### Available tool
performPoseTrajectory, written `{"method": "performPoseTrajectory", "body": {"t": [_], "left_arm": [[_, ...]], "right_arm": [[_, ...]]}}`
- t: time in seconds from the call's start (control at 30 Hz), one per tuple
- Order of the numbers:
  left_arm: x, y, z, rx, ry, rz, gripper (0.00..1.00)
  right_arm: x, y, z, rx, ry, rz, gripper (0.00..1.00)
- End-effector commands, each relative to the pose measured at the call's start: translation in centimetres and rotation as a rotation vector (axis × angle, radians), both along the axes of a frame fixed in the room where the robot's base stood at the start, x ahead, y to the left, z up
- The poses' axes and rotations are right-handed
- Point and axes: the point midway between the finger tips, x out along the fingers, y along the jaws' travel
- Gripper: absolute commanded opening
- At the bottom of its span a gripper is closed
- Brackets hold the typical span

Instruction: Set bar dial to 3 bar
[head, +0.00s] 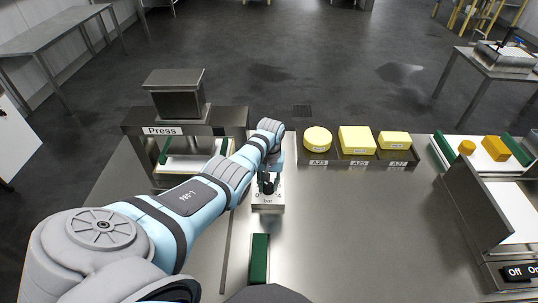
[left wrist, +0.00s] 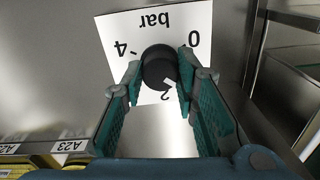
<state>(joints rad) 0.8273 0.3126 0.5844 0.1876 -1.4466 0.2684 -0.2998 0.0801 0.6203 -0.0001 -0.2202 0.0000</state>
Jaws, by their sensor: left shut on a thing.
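The bar dial is a black round knob (left wrist: 158,68) on a white scale plate (left wrist: 115,32). In the left wrist view the plate appears upside down, with 0, 2, 4 and "bar" readable. A white mark on the knob lies at its lower right edge, close to the 2. My left gripper (left wrist: 160,82) is shut on the knob, a finger on each side. In the head view my left gripper (head: 268,180) reaches down over the dial box (head: 268,209) and partly hides the knob. My right gripper is not in view.
The press (head: 185,120) stands left of the dial. A tray with yellow cheeses (head: 357,140) is right of it. A green bar (head: 260,258) lies in front. An Off/On switch (head: 520,271) is at far right. The table's middle right is clear.

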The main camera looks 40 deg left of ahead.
Motion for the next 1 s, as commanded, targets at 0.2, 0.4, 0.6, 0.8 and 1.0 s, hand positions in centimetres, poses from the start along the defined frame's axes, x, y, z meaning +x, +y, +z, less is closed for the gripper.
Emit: {"method": "performPoseTrajectory", "body": {"t": [0.2, 0.4, 0.6, 0.8, 1.0], "left_arm": [[0.1, 0.0, 0.2, 0.0, -0.002, -0.203, 0.0], [0.1, -0.1, 0.2, 0.0, -0.002, -0.393, 0.0], [0.1, -0.1, 0.2, 0.001, -0.004, -0.583, 0.0], [0.1, -0.1, 0.2, 0.002, -0.003, -0.773, 0.0], [0.1, -0.1, 0.1, 0.002, -0.004, -0.963, 0.0]], "right_arm": [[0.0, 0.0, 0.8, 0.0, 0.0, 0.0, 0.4], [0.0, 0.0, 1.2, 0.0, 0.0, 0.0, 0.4], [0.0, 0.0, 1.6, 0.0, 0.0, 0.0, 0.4], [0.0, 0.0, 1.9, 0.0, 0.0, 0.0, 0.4], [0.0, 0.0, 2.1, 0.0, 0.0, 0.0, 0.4]]}}
